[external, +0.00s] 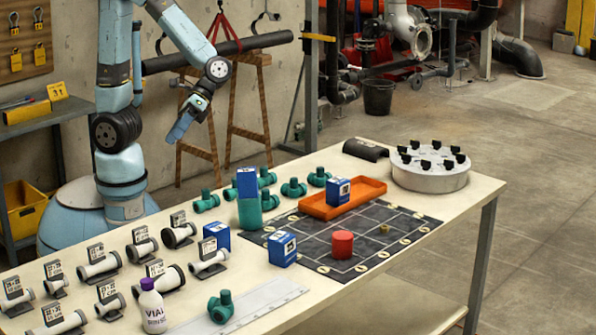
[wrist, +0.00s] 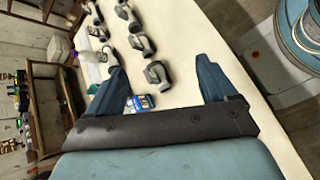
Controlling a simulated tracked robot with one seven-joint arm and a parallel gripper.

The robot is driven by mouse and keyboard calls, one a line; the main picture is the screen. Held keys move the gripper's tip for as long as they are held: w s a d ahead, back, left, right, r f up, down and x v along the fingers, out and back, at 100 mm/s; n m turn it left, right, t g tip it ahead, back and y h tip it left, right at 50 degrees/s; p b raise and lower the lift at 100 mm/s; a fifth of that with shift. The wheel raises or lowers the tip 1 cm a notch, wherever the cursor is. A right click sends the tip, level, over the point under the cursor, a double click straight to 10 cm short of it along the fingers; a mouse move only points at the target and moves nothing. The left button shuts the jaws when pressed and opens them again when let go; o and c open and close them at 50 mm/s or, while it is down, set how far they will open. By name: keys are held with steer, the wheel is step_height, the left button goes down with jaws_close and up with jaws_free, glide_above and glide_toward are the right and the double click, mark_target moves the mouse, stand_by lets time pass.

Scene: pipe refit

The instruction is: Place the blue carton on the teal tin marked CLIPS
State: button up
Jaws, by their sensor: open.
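A teal tin (external: 250,214) stands at the left edge of the dark mat; its marking cannot be read. A blue carton (external: 247,183) appears to stand upright on top of it, a little left of its middle. Other blue-and-white cartons stand left of the mat (external: 217,236), on its near left edge (external: 283,250) and at the orange tray (external: 338,191). My gripper (external: 181,127) is raised beyond the bench's far side, apart from the tin and cartons. In the wrist view its two fingers (wrist: 160,65) are spread and empty; a blue carton (wrist: 141,102) shows beyond, near the left finger.
An orange tray (external: 318,208), a red cylinder (external: 342,244) and a small brass piece (external: 384,229) are on the mat. Teal pipe fittings (external: 207,201) line the far side. Labelled pipe pieces (external: 98,265) and a white bottle (external: 152,306) fill the left. A round grey flange (external: 430,172) stands right.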

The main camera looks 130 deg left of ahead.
steer(key=s+r+m+t+y, duration=0.5)
steer(key=s+r+m+y, duration=0.4)
steer(key=s+r+m, duration=0.1)
steer(key=shift+s+r+m+y, duration=0.35)
steer(key=shift+r+m, duration=0.25)
steer(key=shift+m, duration=0.2)
